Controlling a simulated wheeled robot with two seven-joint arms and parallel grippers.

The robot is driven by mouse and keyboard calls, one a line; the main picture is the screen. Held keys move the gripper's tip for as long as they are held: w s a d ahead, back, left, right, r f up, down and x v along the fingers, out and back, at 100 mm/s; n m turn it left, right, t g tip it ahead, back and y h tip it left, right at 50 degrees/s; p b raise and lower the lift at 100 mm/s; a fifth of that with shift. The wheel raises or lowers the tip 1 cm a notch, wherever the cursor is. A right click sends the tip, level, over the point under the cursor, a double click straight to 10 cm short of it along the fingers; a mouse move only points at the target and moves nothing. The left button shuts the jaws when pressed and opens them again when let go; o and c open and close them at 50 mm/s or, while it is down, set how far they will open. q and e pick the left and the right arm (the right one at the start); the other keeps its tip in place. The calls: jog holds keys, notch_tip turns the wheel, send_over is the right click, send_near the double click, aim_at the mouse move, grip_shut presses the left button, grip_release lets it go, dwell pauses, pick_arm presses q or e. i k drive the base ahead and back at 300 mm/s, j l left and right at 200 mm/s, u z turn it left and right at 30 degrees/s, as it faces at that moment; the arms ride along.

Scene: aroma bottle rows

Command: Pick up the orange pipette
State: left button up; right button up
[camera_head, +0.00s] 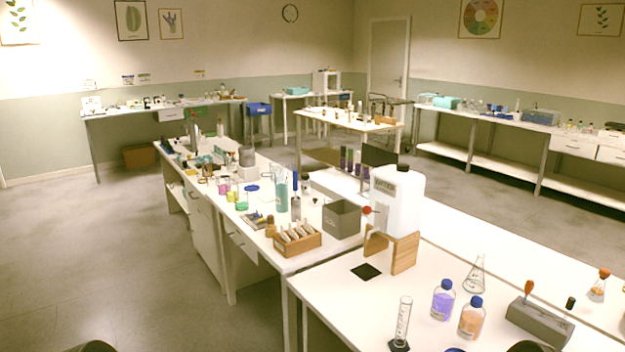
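An orange bulb-shaped top (528,287), likely the orange pipette, stands upright in a grey block rack (540,322) on the near white bench, at the lower right. Its lower part is hidden in the rack. A dark-topped piece (570,302) stands at the right end of the same rack. Neither gripper can be made out. Only dark rounded shapes, perhaps parts of my arms, show at the bottom edge, at the left and right of centre.
Left of the rack stand an orange-liquid bottle (471,318), a purple-liquid bottle (442,300) and a glass cylinder (401,322). An empty conical flask (474,275) stands behind, and an orange-stoppered flask (598,287) at right. A white carboy (397,200) sits on a wooden stand (404,252).

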aim_at(529, 284)
jog(key=i+z, duration=0.15)
jog(key=z, duration=0.3)
jog(key=i+z, duration=0.1)
jog(key=z, duration=0.35)
jog(key=i+z, duration=0.15)
jog(key=z, duration=0.3)
